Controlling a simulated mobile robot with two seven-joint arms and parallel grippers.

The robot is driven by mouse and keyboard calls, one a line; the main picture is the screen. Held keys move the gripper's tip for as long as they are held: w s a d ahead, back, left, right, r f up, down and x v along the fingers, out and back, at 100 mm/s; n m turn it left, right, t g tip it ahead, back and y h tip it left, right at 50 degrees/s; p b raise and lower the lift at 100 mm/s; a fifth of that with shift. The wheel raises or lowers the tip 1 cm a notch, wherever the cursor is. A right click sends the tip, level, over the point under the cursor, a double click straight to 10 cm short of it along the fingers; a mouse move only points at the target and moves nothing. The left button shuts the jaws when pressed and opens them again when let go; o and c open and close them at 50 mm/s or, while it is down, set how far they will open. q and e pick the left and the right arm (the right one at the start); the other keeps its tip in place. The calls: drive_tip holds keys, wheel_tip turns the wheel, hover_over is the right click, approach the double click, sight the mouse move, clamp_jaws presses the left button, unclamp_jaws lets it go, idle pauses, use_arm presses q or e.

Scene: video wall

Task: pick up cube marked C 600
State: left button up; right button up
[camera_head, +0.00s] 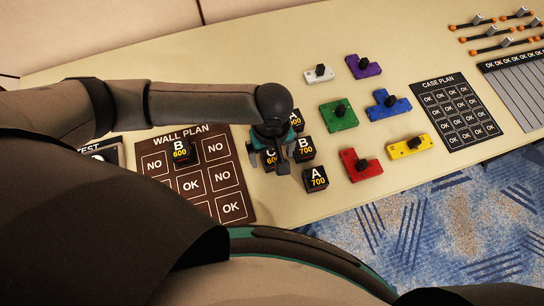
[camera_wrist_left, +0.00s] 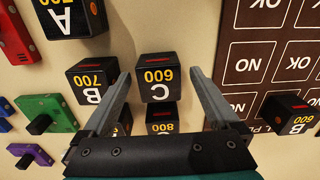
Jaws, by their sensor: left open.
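The black cube marked C 600 (camera_head: 270,159) stands on the cream table and is partly hidden by my left gripper in the head view. In the left wrist view the C 600 cube (camera_wrist_left: 157,78) shows between the two grey fingers. My left gripper (camera_wrist_left: 160,75) is open, with one finger on each side of the cube and a small gap at both sides. In the head view my left gripper (camera_head: 267,169) points down over the cube. My right gripper is not in view.
Cube B 700 (camera_head: 304,150) stands close beside C 600, with cube A 700 (camera_head: 315,179) in front. Another dark cube (camera_wrist_left: 161,112) stands behind C 600, partly hidden. Cube B 600 (camera_head: 181,152) sits on the wall plan board (camera_head: 220,158). Coloured knobbed pieces (camera_head: 340,115) lie to the right.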

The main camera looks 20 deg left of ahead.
use_arm(q)
drive_tip(key=c, duration=1.5)
